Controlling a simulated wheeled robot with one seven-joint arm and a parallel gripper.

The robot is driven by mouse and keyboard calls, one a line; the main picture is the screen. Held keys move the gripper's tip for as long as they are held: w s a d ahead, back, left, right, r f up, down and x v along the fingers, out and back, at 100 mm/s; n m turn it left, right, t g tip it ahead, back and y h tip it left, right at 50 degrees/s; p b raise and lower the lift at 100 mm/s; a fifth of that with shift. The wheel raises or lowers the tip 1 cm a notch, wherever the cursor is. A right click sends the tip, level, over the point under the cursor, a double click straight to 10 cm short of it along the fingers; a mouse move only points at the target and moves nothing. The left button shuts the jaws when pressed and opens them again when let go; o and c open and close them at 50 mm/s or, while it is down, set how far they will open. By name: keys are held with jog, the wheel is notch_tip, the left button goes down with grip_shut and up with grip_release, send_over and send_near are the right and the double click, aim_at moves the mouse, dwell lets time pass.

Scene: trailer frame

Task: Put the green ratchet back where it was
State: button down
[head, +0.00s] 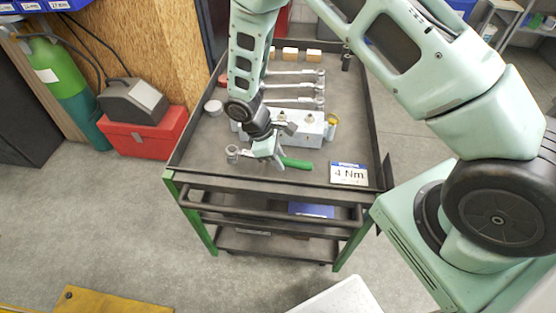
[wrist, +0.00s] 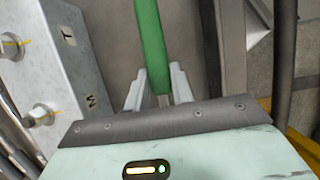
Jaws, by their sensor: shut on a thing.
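The green ratchet's handle (head: 296,163) shows at the front of the cart's top tray, pointing right from my gripper (head: 268,151). In the wrist view the green handle (wrist: 152,45) runs up between the fingers. My gripper (wrist: 158,88) is shut on the ratchet at its metal shank, just below the green part. The ratchet's head end is hidden by my gripper in the wrist view. I cannot tell whether the ratchet touches the tray or hangs slightly above it.
A grey metal block with bolts (head: 310,128) stands just behind my gripper. A small round metal piece (head: 232,153) lies to its left. A "4 Nm" sign (head: 348,173) is at the front right. Several wrenches (head: 295,86) lie farther back. The tray (head: 195,150) has raised edges.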

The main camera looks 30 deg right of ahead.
jog(key=shift+f, duration=0.95)
jog(key=shift+f, duration=0.1)
jog(key=c, duration=1.2)
grip_release()
